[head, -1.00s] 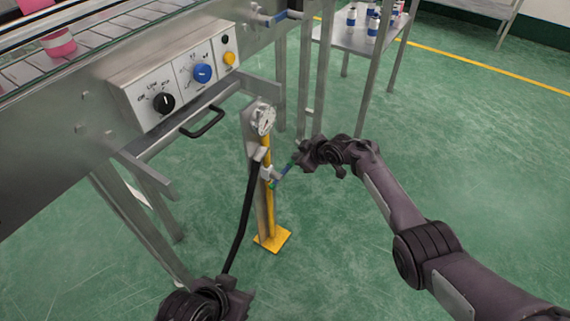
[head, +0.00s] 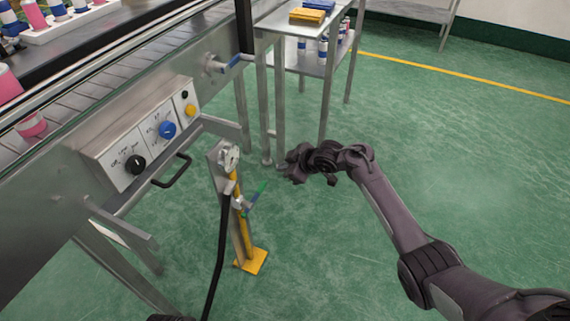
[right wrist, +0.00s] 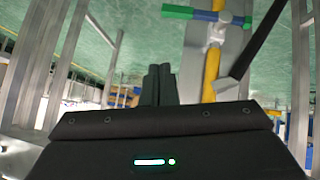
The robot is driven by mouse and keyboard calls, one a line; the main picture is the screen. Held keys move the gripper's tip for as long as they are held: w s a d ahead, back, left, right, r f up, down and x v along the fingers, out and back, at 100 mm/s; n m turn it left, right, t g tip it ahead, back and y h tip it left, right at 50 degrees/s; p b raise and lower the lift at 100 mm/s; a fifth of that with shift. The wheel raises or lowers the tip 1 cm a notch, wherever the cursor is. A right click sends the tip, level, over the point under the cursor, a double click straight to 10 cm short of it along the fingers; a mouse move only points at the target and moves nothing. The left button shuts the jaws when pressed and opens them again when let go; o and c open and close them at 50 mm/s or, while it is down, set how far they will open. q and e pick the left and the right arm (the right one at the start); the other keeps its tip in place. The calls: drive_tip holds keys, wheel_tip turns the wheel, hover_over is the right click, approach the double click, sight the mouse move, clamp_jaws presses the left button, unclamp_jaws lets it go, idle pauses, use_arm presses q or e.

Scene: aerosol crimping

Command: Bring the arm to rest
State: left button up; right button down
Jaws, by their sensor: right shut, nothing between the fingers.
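My right arm comes in from the right in the head view, and its gripper (head: 286,170) is in the air to the right of the yellow post (head: 243,230). The right wrist view shows its dark fingers (right wrist: 158,85) together, with nothing between them. A valve with a blue and green handle (head: 256,198) is on the post; the handle also shows in the right wrist view (right wrist: 205,14). The gripper is apart from the handle. Only a dark sliver of my left arm shows at the bottom edge, and its gripper is out of view.
A conveyor with a control panel (head: 147,140) and a black pull handle (head: 172,172) stands at left. A metal table (head: 293,28) stands behind. Green floor at right is clear.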

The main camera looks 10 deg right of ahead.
use_arm(q)
drive_tip(key=shift+f, duration=0.15)
idle(0.3)
